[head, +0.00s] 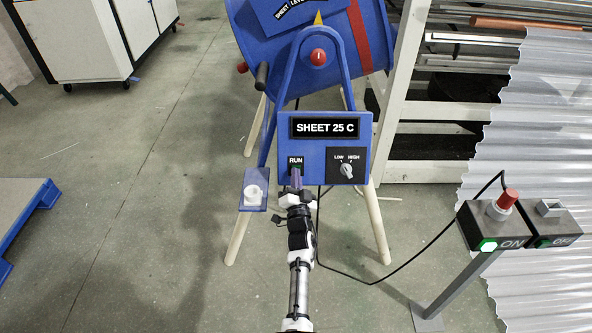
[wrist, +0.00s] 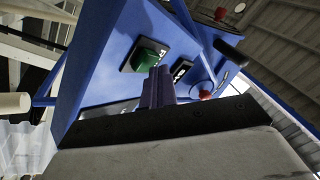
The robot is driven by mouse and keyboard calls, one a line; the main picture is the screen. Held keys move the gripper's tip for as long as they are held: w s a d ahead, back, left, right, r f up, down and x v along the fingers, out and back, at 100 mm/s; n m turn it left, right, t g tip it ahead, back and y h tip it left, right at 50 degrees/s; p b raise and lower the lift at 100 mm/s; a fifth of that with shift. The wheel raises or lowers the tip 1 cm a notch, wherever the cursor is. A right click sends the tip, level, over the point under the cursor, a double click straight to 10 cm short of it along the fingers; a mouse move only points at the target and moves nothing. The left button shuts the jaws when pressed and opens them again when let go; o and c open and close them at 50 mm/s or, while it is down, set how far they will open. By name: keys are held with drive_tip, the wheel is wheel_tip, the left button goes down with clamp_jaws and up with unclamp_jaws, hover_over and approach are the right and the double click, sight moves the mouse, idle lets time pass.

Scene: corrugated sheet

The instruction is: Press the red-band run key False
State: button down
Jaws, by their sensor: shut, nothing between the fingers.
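A blue drum machine (head: 302,65) with a red band (head: 359,35) stands at the top centre of the head view. Its control panel (head: 310,153) bears a "SHEET 25 C" plate, a RUN label (head: 296,160) and a LOW/HIGH knob (head: 347,170). My gripper (head: 296,177) is shut and empty, just below the RUN label, covering most of the key there. In the wrist view a green run key (wrist: 146,56) sits on the blue panel, and my purple fingertips (wrist: 158,80) are right beside it. I cannot tell whether they touch it.
A post at right carries a lit green ON switch box (head: 489,245) with a red knob and a dark OFF box (head: 545,241). Corrugated sheets (head: 545,110) lie at the right. A blue-edged platform (head: 22,210) is at the left.

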drive_tip(key=shift+s+r, duration=0.25)
drive_tip(key=shift+s, duration=0.15)
drive_tip(key=s+r+p, duration=0.3)
drive_tip(key=s+p, duration=0.1)
drive_tip(key=s, duration=0.1)
idle(0.4)
drive_tip(key=shift+s, duration=0.1)
